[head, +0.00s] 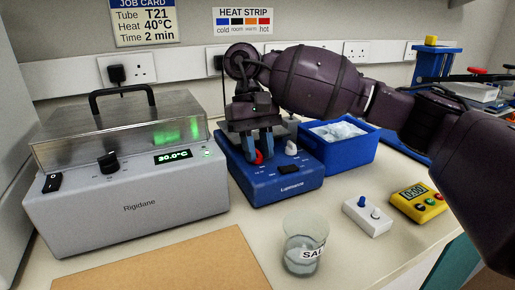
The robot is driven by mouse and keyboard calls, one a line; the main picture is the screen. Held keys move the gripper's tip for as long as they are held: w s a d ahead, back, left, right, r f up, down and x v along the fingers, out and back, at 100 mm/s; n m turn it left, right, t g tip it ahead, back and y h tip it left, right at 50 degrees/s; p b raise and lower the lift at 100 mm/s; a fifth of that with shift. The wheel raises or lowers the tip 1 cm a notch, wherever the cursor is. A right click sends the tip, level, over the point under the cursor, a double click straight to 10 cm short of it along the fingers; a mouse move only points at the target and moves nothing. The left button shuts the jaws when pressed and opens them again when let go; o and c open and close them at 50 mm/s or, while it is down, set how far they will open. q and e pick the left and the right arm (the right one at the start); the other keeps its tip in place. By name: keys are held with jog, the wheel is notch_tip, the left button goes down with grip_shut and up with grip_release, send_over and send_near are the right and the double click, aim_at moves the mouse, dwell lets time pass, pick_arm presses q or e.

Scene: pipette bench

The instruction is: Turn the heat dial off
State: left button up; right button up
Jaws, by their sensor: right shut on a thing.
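A blue device labelled Luminance (292,187) stands mid-bench. On its front slope are a red dial (259,157) and a white dial (291,148). My right gripper (259,152) reaches down over the device from the right, its two blue-grey fingers shut on the red dial from either side. The fingers hide most of the red dial, so its pointer and setting cannot be read. The gripper and wrist also cover much of the device's top. My left gripper is not in view.
A grey Rigidane bath (140,218) with a black dial and a 30.0°C display stands left. A blue tray (345,155) of white material is behind right. A SALT-type glass beaker (303,250), a white switch box (367,216) and a yellow timer (418,203) stand in front.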

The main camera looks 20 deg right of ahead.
dwell(0.4)
jog(key=o, duration=0.9)
jog(key=shift+r, duration=0.1)
jog(key=p+v, duration=0.2)
jog(key=v, duration=0.8)
jog(key=shift+r, duration=0.25)
jog(key=shift+w+a, duration=0.1)
